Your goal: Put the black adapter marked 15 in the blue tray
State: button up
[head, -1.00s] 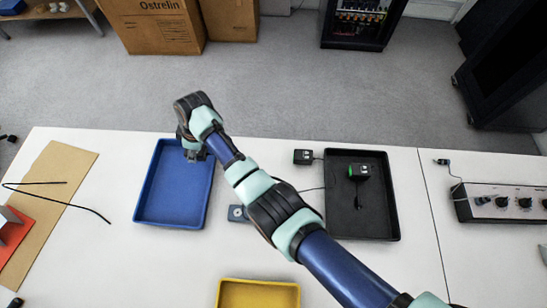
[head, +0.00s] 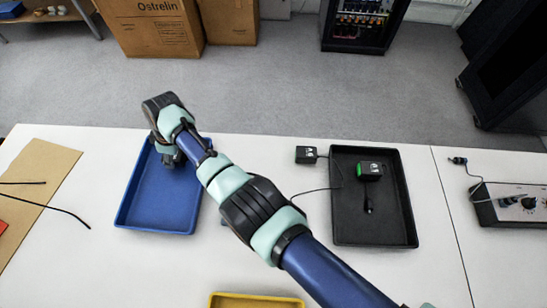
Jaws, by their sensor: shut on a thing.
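The blue tray (head: 158,226) stands on the white table, left of the middle. My gripper (head: 174,162) is over the far part of this tray, pointing down. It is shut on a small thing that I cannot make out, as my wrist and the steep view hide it. One black adapter (head: 306,154) with white marking lies on the table left of the black tray. Another black adapter (head: 370,171), with a green side, lies in the black tray (head: 372,238). The numbers on both are too small to read.
A yellow tray (head: 256,300) shows at the front edge. A control box with knobs (head: 515,205) stands at the right. A brown board (head: 40,185) with black rods lies at the left. My arm crosses the middle of the table. Most of the blue tray floor is clear.

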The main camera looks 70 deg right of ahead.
jog(key=shift+f, duration=0.35)
dwell(0.5)
jog(key=o, duration=1.2)
jog(key=shift+p+v, duration=2.55)
jog(key=shift+p, duration=0.85)
jog(key=v, duration=1.2)
jog(key=shift+s+f, duration=0.1)
